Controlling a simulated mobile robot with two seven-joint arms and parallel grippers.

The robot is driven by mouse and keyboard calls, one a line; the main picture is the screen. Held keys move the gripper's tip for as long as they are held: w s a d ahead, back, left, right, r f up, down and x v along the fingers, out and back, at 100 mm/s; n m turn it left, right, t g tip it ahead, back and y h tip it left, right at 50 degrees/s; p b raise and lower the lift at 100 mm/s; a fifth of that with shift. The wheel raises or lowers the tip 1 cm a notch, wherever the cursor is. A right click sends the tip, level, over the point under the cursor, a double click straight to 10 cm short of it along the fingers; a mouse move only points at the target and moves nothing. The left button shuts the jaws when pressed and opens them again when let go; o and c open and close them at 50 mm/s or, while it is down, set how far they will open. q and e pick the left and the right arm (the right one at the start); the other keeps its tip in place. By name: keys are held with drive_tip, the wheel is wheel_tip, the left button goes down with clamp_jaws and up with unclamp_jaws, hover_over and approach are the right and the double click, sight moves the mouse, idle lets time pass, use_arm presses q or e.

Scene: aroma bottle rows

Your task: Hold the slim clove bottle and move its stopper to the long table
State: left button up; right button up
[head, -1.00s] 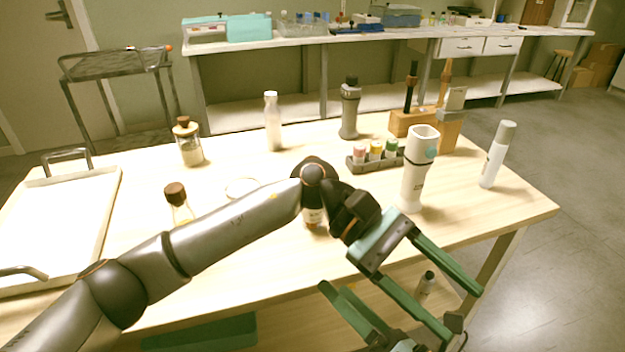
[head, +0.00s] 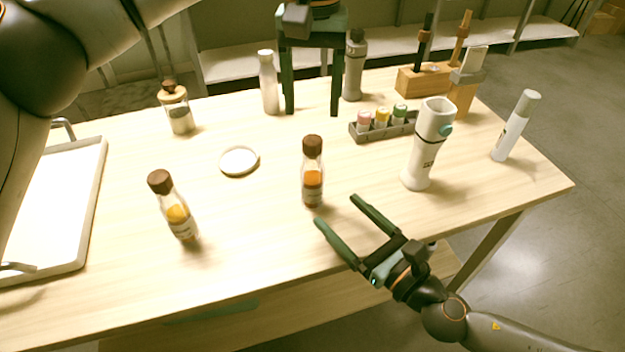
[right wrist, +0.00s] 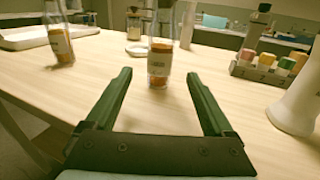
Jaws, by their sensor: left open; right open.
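A slim bottle (head: 312,186) with a brown stopper (head: 312,146) and orange contents stands upright mid-table; it also shows in the right wrist view (right wrist: 159,62), its label too blurred to read surely. A similar stoppered bottle (head: 178,218) stands to the left; I take the middle one as the clove bottle. My right gripper (head: 335,210) is open and empty, just front-right of the middle bottle, its fingers pointing at it. My left gripper (head: 312,108) is open and empty, fingers down, above and behind the stopper in the picture. The long table (head: 110,265) carries these bottles.
A small round dish (head: 239,161) lies between the bottles. A white tray (head: 50,215) is at left. A jar (head: 177,108), a pale bottle (head: 269,84), a vial rack (head: 385,130), a white device (head: 425,150) and a leaning tube (head: 514,128) stand around. The front middle is bare.

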sight(320, 192)
drive_tip(key=x, duration=0.9)
drive_tip(key=shift+w+a, duration=0.2)
drive_tip(key=shift+w, duration=0.05)
clamp_jaws()
idle(0.4)
